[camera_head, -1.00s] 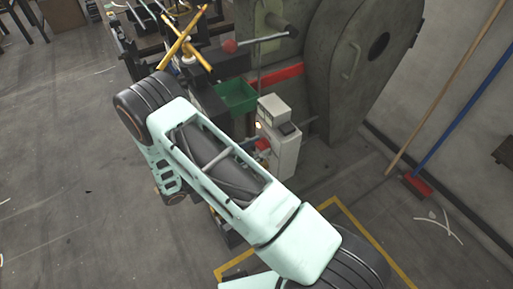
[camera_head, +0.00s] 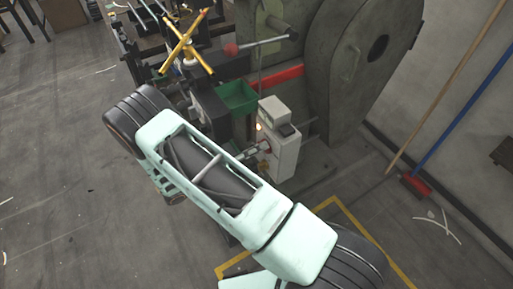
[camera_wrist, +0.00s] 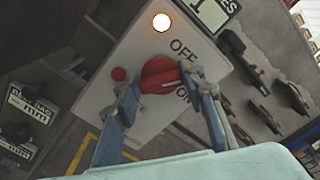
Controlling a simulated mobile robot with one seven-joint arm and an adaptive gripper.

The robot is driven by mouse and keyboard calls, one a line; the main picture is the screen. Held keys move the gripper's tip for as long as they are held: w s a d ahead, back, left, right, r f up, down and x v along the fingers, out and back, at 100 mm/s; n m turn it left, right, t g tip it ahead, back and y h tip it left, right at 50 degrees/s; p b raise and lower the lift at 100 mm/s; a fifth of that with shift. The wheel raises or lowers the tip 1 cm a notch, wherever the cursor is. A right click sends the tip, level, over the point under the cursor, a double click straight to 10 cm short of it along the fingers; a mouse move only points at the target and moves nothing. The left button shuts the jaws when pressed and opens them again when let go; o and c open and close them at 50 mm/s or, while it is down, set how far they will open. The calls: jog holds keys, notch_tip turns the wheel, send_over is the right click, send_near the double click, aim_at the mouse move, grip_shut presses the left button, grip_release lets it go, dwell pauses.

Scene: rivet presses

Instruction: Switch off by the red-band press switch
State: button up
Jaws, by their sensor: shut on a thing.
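The white switch box (camera_head: 284,158) stands beside the press with the red band (camera_head: 277,76). In the wrist view its face (camera_wrist: 113,75) fills the middle and carries a red rotary knob (camera_wrist: 160,74) with OFF and ON printed beside it. My gripper (camera_wrist: 160,84) has a finger on each side of the knob and is shut on it. In the head view my gripper (camera_head: 262,149) reaches the box's front, and the knob is mostly hidden. I cannot tell clearly which label the knob points to. A lamp (camera_wrist: 161,22) above the knob glows; it also shows in the head view (camera_head: 258,127).
A green bin (camera_head: 237,97) and a red-ball lever (camera_head: 232,49) are behind the box. Brooms (camera_head: 418,185) lean on the right wall.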

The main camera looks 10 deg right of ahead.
jog(key=n, duration=0.6)
jog(key=shift+f+n+p, duration=0.1)
jog(key=shift+n+p, duration=0.2)
jog(key=shift+p, duration=0.1)
dwell(0.4)
jog(key=o, duration=1.2)
jog(key=shift+c, duration=0.2)
jog(key=v, duration=1.2)
